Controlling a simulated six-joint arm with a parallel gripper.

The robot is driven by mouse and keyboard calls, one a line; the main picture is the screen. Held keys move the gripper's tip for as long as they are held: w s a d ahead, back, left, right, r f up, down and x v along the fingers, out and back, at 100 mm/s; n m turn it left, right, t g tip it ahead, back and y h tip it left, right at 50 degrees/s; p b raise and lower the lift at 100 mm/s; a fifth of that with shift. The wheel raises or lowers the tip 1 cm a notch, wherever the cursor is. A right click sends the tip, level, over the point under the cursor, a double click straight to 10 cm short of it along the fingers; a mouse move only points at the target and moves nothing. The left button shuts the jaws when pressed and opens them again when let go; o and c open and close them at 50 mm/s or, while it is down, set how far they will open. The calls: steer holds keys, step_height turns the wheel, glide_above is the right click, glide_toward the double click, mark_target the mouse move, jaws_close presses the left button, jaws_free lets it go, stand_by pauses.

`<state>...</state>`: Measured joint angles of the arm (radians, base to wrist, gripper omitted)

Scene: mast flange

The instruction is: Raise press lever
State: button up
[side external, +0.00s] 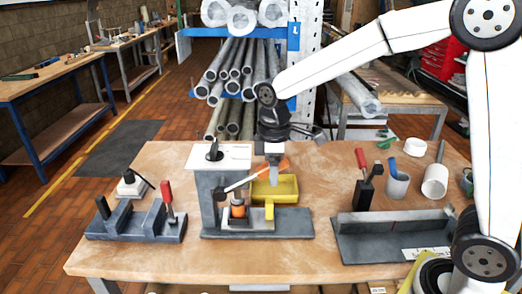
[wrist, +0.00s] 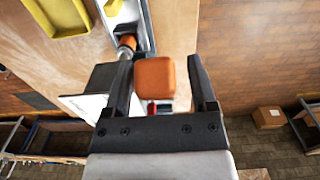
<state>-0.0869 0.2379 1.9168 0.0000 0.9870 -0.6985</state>
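The press (side external: 205,195) stands mid-table, with a dark upright column and a white top plate. Its lever (side external: 238,183) slopes up to the right and ends in an orange grip (side external: 279,164). My gripper (side external: 274,176) points down at the grip end of the lever. In the wrist view the orange grip (wrist: 155,77) sits between the two fingers of my gripper (wrist: 165,78), close to the left finger with a visible gap to the right one. The fingers are open. An orange-topped cylinder (side external: 238,210) stands on the press base below the lever.
A yellow tray (side external: 287,190) lies just behind the lever. A dark fixture with a red handle (side external: 167,192) is at left. Bare table shows at the front.

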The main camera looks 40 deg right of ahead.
jaws_close()
stand_by(1.3)
